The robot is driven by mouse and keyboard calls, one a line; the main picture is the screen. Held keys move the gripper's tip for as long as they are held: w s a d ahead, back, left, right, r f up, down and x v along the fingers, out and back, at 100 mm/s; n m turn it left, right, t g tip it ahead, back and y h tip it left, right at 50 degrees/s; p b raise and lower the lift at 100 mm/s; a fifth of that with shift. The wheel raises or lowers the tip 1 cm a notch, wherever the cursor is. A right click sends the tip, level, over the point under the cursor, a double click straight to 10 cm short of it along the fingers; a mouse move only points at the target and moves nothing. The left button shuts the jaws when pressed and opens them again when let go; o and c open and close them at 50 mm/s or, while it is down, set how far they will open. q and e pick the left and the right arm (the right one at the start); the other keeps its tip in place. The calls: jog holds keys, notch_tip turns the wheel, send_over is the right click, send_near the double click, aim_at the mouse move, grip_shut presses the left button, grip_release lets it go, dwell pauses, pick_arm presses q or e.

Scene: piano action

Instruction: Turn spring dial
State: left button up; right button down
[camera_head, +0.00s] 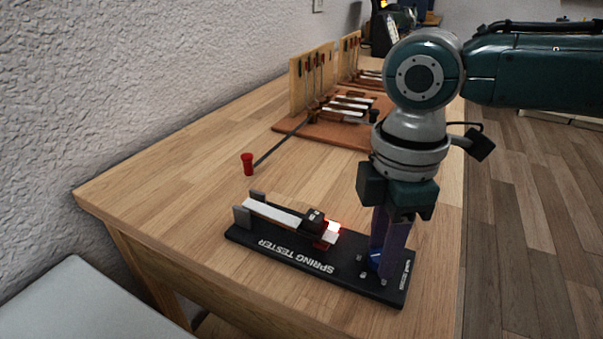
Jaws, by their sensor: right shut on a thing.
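The spring tester (330,272) is a black base lying near the front edge of the wooden table. A white bar (272,212) runs along its left part, with a black block (313,218) and a lit red-and-white piece (329,235) at its right end. My right gripper (380,272) points straight down at the right part of the base. Its fingers are shut on a small blue part, which I take to be the spring dial (375,259); the fingers hide most of it. My left gripper is not in view.
A red-handled tool (248,163) with a long thin rod lies on the table behind the tester. Further back, wooden racks (312,78) with hanging parts and piano action pieces (352,104) stand on a brown board (290,128). The table's left middle is clear.

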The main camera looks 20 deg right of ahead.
jog(key=shift+r+m+p, duration=0.3)
jog(key=shift+m+p, duration=0.4)
jog(key=shift+p, duration=0.4)
jog(key=shift+f+m, duration=0.2)
jog(key=shift+m, duration=0.2)
jog(key=c, duration=0.5)
grip_release()
notch_tip(320, 180, up, 10)
jog(key=shift+f+p, duration=0.1)
jog(key=shift+p, duration=0.8)
